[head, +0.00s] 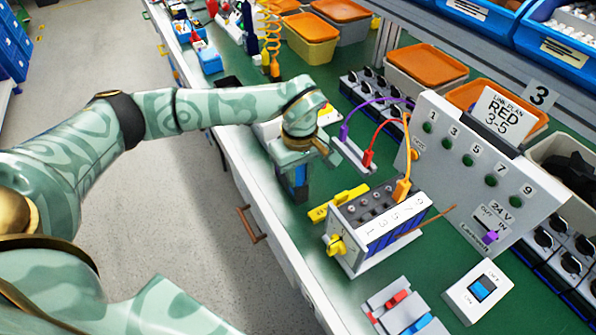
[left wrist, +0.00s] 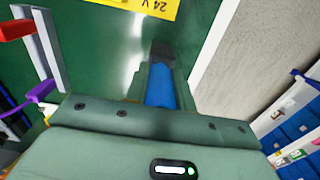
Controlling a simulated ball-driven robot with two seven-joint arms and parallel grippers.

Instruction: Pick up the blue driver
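The blue driver (left wrist: 160,88) shows between the two fingers of my left gripper (left wrist: 160,80) in the left wrist view, with a dark end beyond the fingertips. The fingers lie close against both sides of its blue part, and the gripper looks shut on it. In the head view the left gripper (head: 298,178) points down over the front edge of the green bench, and some blue of the driver shows at its fingers. Whether the driver touches the bench is hard to tell. My right gripper is not in view.
A rotary switch block (head: 378,222) with a yellow knob stands right of the gripper. A yellow tag (head: 338,203) lies between them. A numbered panel (head: 470,165) with cables stands behind. A drawer handle (head: 250,228) juts out below the bench edge.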

